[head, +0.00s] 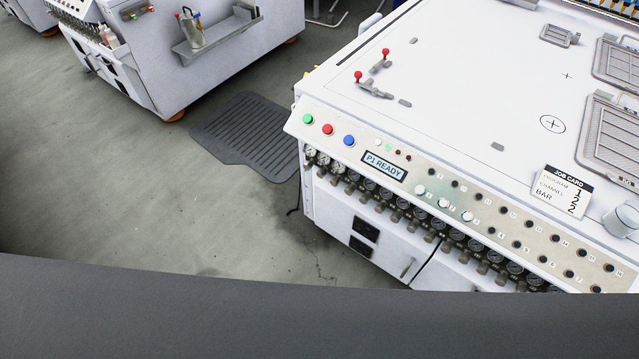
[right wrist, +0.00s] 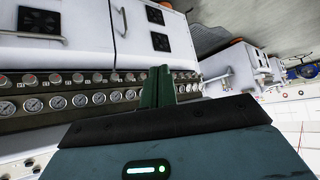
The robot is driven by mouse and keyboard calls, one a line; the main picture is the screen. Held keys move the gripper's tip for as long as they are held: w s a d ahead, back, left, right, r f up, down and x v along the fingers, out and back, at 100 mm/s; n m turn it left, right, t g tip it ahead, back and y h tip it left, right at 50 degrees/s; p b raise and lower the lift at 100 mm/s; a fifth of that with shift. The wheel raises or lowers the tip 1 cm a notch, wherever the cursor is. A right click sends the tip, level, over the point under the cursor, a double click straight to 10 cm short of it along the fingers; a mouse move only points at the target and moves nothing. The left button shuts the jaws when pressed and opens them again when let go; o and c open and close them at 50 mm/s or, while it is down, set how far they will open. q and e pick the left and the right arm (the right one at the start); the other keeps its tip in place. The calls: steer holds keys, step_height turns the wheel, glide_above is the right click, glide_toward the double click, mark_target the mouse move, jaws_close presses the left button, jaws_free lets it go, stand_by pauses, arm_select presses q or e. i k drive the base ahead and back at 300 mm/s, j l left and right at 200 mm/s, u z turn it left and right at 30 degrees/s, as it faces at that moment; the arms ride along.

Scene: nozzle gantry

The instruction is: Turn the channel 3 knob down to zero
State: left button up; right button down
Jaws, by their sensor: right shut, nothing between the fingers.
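A row of pressure gauges (head: 352,175) with small regulator knobs below them runs along the front of the white machine (head: 470,100) in the head view. The channel numbers of these knobs are too small to read, so I cannot tell for sure which is channel 3. The right wrist view shows the row upside down, with gauges (right wrist: 79,100) and reddish-grey knobs (right wrist: 54,79). My right gripper (right wrist: 157,84) is shut and empty, its green fingers in front of the row; I cannot see contact with any knob. My left gripper is not in view.
The sloped panel has green, red and blue buttons (head: 348,141), a display reading "P1 READY" (head: 384,165) and numbered holes. A job card (head: 561,193) and red-tipped levers (head: 385,53) are on top. A black mat (head: 247,135) lies on the open floor; another machine (head: 160,50) stands behind.

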mark_target(335, 181)
steer(key=j+z, duration=0.15)
steer(key=z, duration=0.2)
steer(key=j+z, duration=0.7)
steer(key=j, duration=0.4)
steer(key=k+j+z, duration=0.1)
steer(key=j, duration=1.6)
